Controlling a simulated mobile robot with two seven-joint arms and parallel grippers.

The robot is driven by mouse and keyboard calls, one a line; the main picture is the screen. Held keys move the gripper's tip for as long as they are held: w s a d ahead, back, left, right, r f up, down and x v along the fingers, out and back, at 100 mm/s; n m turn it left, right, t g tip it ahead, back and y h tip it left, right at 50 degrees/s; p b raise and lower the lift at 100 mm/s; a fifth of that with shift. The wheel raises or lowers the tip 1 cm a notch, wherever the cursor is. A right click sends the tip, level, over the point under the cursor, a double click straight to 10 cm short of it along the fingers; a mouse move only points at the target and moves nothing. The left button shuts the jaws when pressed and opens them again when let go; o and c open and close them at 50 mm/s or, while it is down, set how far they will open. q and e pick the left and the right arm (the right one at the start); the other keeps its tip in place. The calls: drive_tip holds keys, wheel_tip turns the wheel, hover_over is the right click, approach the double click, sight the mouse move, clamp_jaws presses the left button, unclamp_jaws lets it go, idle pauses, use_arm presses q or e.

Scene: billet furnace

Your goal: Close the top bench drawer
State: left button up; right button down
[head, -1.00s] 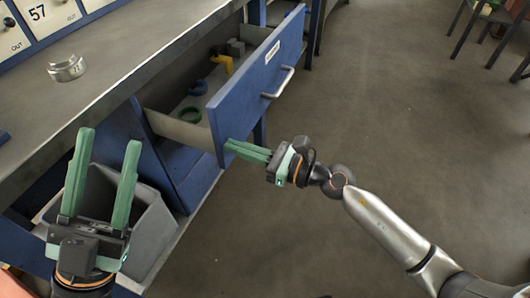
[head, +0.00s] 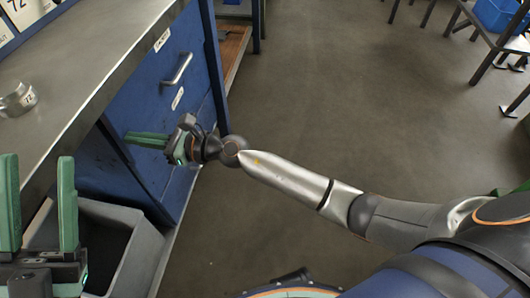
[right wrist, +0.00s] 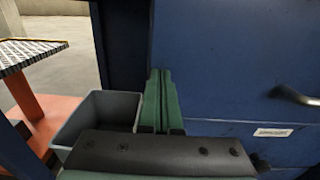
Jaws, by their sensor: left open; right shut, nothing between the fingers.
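The top bench drawer (head: 150,75) has a blue front with a metal handle (head: 177,69) and a white label. Its front looks flush with the bench and its inside is hidden. In the right wrist view the handle (right wrist: 297,97) is at the right edge. My right gripper (head: 130,137) is shut and empty, its green fingers pointing left at the blue bench front, left of and below the handle. Its fingers (right wrist: 160,75) also show before blue panels in the right wrist view; contact cannot be told. My left gripper (head: 38,160) is open and empty at the left edge.
A grey bin (head: 150,245) stands below the bench by my left gripper. A metal ring (head: 18,98) lies on the worktop (head: 75,85). A lower label (head: 177,98) marks another drawer. The floor (head: 320,110) to the right is clear, with metal-legged furniture at the far right.

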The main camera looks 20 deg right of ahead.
use_arm(q)
drive_tip(key=shift+s+d, duration=0.15)
drive_tip(key=shift+d, duration=0.05)
use_arm(e)
drive_tip(key=shift+w+a+r, duration=0.15)
drive_tip(key=shift+w+a, duration=0.3)
drive_tip(key=shift+a, duration=0.15)
drive_tip(key=shift+r, duration=0.1)
use_arm(q)
drive_tip(key=shift+f, duration=0.1)
use_arm(e)
drive_tip(key=shift+d, duration=0.1)
